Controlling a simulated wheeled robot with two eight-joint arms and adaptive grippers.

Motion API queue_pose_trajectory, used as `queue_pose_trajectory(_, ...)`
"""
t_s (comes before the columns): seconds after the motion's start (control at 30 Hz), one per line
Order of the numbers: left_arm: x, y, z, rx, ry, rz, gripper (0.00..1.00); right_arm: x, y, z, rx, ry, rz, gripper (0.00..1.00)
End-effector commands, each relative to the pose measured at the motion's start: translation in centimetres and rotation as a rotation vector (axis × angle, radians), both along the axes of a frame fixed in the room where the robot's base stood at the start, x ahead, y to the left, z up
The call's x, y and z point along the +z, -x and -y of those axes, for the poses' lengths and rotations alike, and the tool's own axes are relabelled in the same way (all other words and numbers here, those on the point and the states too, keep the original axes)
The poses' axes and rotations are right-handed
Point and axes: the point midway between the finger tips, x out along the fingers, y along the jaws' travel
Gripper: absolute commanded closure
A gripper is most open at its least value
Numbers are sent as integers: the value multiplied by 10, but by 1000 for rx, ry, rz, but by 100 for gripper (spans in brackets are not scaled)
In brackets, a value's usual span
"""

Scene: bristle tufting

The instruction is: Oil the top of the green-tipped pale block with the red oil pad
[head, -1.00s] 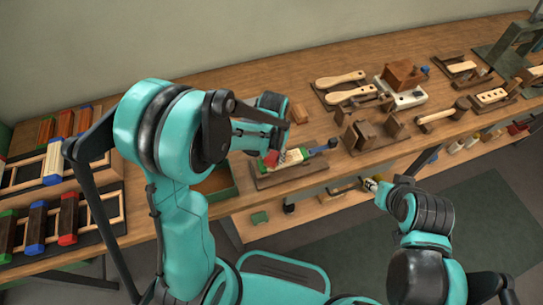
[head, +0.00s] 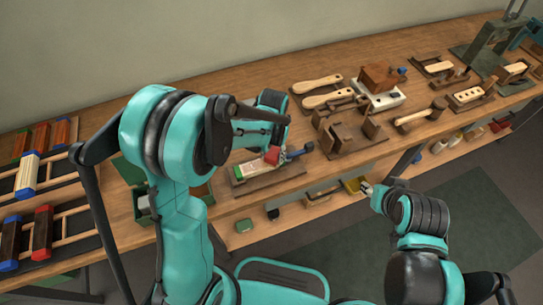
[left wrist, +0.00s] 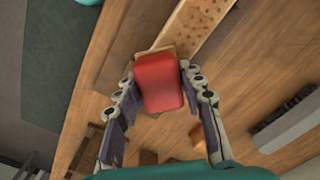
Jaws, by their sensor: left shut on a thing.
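The green-tipped pale block (head: 252,169) lies on a dark wooden board (head: 268,184) at the bench's front edge. In the left wrist view, the pale block (left wrist: 208,22) has brown spots on its top. My left gripper (left wrist: 160,95) is shut on the red oil pad (left wrist: 160,80), one finger on each side. In the head view the red pad (head: 272,155) is at the block's right end, beside a blue-handled piece (head: 298,153). I cannot tell whether the pad touches the block. My right gripper (head: 367,189) is in front of the bench, too small to read.
Racks with coloured-end blocks (head: 40,232) stand at the left. A green bin (head: 140,200) is left of the board. Brushes (head: 318,84), wooden holders (head: 345,135) and a mallet (head: 422,115) fill the bench to the right. A shelf (head: 285,219) runs below.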

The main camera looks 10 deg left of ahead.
Motion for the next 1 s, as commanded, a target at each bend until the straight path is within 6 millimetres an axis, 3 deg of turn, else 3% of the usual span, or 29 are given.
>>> queue_pose_trajectory(0.13,0,-4,2,1,0,0,88,-1,0,0,0,0,0,60)
queue_pose_trajectory(0.27,25,-5,1,2,0,0,88,12,0,0,0,0,0,60)
queue_pose_trajectory(1.0,81,-14,0,3,0,0,88,53,0,0,0,0,0,60)
